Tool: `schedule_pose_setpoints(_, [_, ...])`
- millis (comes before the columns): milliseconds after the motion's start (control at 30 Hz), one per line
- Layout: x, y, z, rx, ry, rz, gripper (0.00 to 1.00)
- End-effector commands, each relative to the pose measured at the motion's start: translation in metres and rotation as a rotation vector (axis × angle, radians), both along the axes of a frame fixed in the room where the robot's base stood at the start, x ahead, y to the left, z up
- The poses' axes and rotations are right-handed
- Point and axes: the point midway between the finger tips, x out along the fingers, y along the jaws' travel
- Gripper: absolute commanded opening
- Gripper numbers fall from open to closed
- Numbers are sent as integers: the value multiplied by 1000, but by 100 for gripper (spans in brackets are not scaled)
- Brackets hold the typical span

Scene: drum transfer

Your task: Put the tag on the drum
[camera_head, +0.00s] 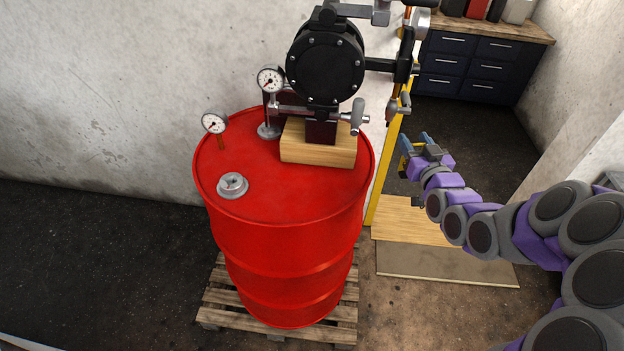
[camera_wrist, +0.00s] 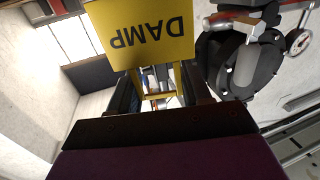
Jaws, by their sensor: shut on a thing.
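The red drum (camera_head: 290,235) stands upright on a wooden pallet in the head view. The yellow tag (camera_wrist: 130,42), lettered DAMP and upside down in the picture, fills the top middle of the wrist view. My gripper (camera_wrist: 158,97) is shut on the tag; its dark fingers show on either side of the tag's lower yellow part. In the head view my gripper (camera_head: 418,145) is to the right of the drum, apart from it, near a yellow post. The tag is hard to make out there.
A black pump (camera_head: 325,68) on a wooden block (camera_head: 318,150), two dial gauges and a grey bung (camera_head: 233,184) stand on the drum lid; its front is bare. The yellow post (camera_head: 380,190) rises between drum and gripper. A dark cabinet (camera_head: 465,68) is behind.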

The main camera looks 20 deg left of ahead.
Motion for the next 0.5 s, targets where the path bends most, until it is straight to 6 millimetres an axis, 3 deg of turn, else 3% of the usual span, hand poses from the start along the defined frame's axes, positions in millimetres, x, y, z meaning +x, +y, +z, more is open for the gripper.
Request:
schedule_pose_setpoints(100, [-45,33,-17,7,12,197,3])
schedule_pose_setpoints(300, [-109,83,-41,2,13,437,3])
schedule_pose_setpoints(500, [-134,123,-54,-16,10,529,3])
